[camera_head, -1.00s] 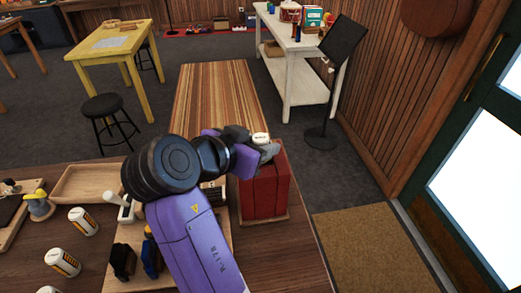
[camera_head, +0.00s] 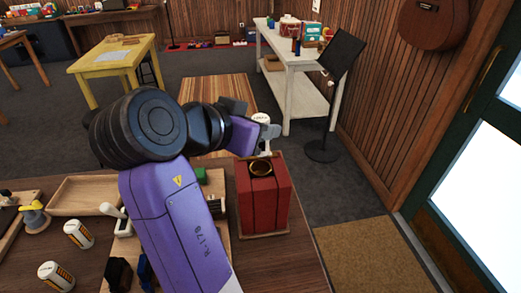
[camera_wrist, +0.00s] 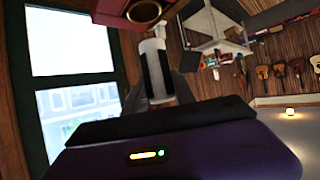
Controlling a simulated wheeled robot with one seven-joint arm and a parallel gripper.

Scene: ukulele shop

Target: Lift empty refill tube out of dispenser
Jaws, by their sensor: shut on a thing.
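A red box-shaped dispenser (camera_head: 252,215) stands near the right edge of the wooden counter. Its round brass-rimmed opening (camera_head: 261,168) shows on top and looks empty. My gripper (camera_head: 266,132) is above the dispenser, shut on the white refill tube (camera_head: 260,118), which is roughly upright. In the wrist view the tube (camera_wrist: 157,75), white with a dark band, sits between the fingers of my gripper (camera_wrist: 160,88). Its far end appears just clear of the brass rim (camera_wrist: 145,11). The dispenser (camera_wrist: 110,8) also shows at the top there.
Two white labelled tubes (camera_head: 79,234) (camera_head: 56,276) stand at the counter's left, near an empty wooden tray (camera_head: 85,196). A board with dark and blue tools (camera_head: 118,275) lies below my arm. Open air surrounds the dispenser's top and right side.

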